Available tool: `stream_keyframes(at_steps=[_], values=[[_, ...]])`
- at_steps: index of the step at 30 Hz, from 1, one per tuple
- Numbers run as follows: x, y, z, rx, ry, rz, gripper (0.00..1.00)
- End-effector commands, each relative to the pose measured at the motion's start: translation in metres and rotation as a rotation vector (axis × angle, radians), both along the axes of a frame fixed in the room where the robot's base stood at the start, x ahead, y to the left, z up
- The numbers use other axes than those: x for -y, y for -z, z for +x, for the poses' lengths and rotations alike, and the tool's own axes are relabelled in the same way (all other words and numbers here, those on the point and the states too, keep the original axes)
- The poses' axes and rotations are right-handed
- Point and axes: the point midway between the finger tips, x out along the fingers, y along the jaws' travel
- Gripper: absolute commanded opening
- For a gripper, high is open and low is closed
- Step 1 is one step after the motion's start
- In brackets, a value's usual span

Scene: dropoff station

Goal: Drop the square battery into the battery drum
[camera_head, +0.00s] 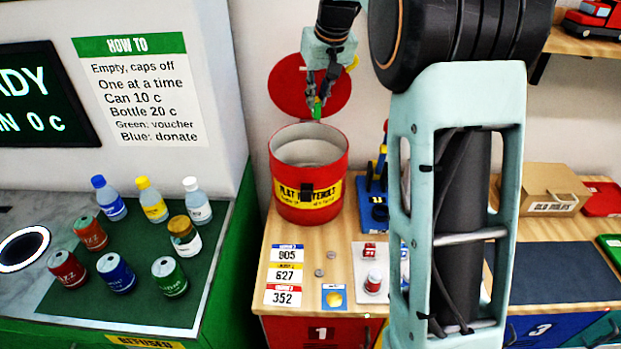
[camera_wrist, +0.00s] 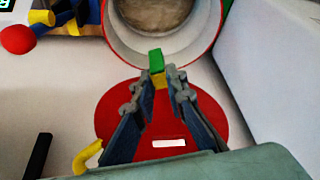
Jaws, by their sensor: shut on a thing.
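The battery drum (camera_head: 338,185) is a red drum with a yellow label, open at the top, on the wooden counter. Its pale inside (camera_wrist: 130,38) shows at the top of the wrist view. The round red lid (camera_head: 284,88) stands raised behind it. My gripper (camera_head: 317,104) is above the drum's opening, toward its back edge. It is shut on a small square battery, green with a yellow part (camera_wrist: 157,62), which points toward the opening. In the head view the battery (camera_head: 317,112) is small, and its lower end is above the rim.
Two small round cells (camera_head: 319,272) and number cards (camera_head: 284,273) lie on the counter before the drum. A blue stand with colored parts (camera_head: 374,205) is close to the drum's right. Bottles and cans (camera_head: 115,272) stand on the green mat at left.

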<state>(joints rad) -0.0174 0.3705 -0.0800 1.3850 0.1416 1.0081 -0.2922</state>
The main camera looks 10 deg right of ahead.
Motion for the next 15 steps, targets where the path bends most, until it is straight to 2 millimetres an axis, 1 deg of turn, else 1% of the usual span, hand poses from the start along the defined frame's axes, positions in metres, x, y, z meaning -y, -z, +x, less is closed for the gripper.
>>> stream_keyframes(at_steps=[1,6,10,15], values=[[0.0,0.012,0.0,0.0,0.0,0.0,0.0],[0.0,0.032,0.0,-0.001,0.0,0.0,0.0],[0.0,0.04,0.0,-0.001,0.0,0.0,0.0],[0.0,0.04,0.0,0.0,-0.001,0.0,0.0]])
